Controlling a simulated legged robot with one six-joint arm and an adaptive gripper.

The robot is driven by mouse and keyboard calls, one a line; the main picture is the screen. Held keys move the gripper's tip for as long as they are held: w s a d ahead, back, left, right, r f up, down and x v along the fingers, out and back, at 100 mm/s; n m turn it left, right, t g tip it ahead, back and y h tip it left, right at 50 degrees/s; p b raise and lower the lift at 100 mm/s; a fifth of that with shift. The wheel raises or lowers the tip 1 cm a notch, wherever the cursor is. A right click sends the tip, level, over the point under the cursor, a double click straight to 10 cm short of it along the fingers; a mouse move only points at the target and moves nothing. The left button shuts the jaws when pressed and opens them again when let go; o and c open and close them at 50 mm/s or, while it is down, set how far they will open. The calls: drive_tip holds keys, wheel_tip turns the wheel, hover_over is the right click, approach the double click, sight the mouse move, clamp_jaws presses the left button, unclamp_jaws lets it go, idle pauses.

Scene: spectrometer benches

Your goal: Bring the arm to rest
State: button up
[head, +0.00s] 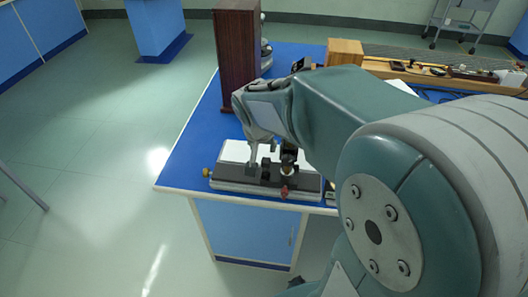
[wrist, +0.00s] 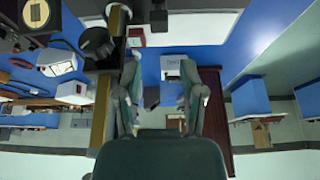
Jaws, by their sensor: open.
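My arm (head: 345,105) reaches from the lower right across the blue-topped bench. My gripper (head: 264,160) hangs at its far end, above or beside a dark instrument base at the bench's near edge. In the wrist view my gripper (wrist: 158,68) shows two fingers spread apart with nothing held between them. The dark base (head: 235,182) carries a white sheet or plate (head: 236,151) and small black fittings. I cannot tell whether the fingers touch any of these. My arm hides part of the bench behind it.
A tall dark wooden box (head: 237,55) stands close behind my gripper. A wooden block (head: 345,51) and a long board (head: 440,75) with small apparatus lie farther back. Open floor (head: 90,140) is at the left. The wrist view appears upside down.

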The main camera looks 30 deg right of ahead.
drive_tip(key=shift+s+a+r, duration=0.15)
drive_tip(key=shift+s+r, duration=0.05)
drive_tip(key=shift+r, duration=0.35)
drive_tip(key=s+a+r+n+t+y, duration=0.1)
drive_tip(key=s+a+r+n, duration=0.2)
drive_tip(key=s, duration=0.4)
drive_tip(key=s+a+r+n+t+y, duration=0.1)
drive_tip(key=s+a+n, duration=0.3)
drive_tip(key=s, duration=0.4)
drive_tip(key=shift+s+a+r+y, duration=0.3)
drive_tip(key=shift+a+r, duration=0.3)
drive_tip(key=shift+r, duration=0.3)
